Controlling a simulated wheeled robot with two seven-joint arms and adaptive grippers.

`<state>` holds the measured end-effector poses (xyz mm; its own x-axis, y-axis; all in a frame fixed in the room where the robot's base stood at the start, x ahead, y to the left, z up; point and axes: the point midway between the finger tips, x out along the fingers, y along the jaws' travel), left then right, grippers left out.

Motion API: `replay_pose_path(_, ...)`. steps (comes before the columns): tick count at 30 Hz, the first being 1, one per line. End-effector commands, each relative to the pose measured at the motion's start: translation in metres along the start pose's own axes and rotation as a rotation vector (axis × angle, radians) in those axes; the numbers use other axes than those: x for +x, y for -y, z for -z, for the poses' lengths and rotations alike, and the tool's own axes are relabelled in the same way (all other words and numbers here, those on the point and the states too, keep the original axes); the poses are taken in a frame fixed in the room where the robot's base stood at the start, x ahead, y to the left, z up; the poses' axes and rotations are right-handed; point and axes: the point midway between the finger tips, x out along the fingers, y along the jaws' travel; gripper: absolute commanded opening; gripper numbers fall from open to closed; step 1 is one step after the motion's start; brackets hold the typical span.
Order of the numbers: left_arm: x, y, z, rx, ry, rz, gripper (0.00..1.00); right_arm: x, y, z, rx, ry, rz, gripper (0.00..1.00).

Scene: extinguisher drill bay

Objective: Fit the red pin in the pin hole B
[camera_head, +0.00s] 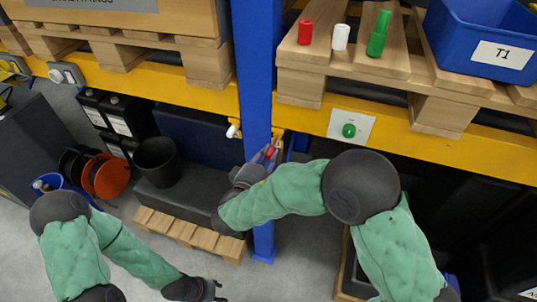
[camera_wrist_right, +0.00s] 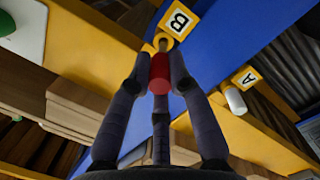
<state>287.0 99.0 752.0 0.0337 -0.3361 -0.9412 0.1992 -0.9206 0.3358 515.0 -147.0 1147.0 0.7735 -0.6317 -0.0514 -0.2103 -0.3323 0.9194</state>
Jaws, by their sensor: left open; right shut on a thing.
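The red pin (camera_wrist_right: 159,75) is held between the fingers of my right gripper (camera_wrist_right: 160,78). In the right wrist view its far end points at a yellow fitting (camera_wrist_right: 162,42) beside the label B (camera_wrist_right: 180,20); I cannot tell whether the pin has entered the hole. In the head view my right gripper (camera_head: 267,157) holds the red pin (camera_head: 271,151) against the blue post, just below the yellow beam. My left gripper (camera_head: 214,289) is open and empty, low over the floor.
A white pin (camera_wrist_right: 236,100) sits in the yellow fitting by label A (camera_wrist_right: 245,77). On the upper pallet stand a red cylinder (camera_head: 305,32), a white cylinder (camera_head: 340,37) and a green one (camera_head: 378,38), near a blue bin (camera_head: 448,30). The blue post (camera_head: 257,70) and yellow beam (camera_head: 400,143) bound the space.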

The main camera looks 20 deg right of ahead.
Motion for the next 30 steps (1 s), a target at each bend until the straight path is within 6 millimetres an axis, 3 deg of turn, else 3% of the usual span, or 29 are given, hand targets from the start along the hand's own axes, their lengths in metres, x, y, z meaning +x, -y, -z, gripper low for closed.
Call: replay_pose_path(30,0.011,0.004,0.000,0.000,0.000,0.000,0.47,0.015,0.000,0.002,0.001,0.000,0.000,0.00)
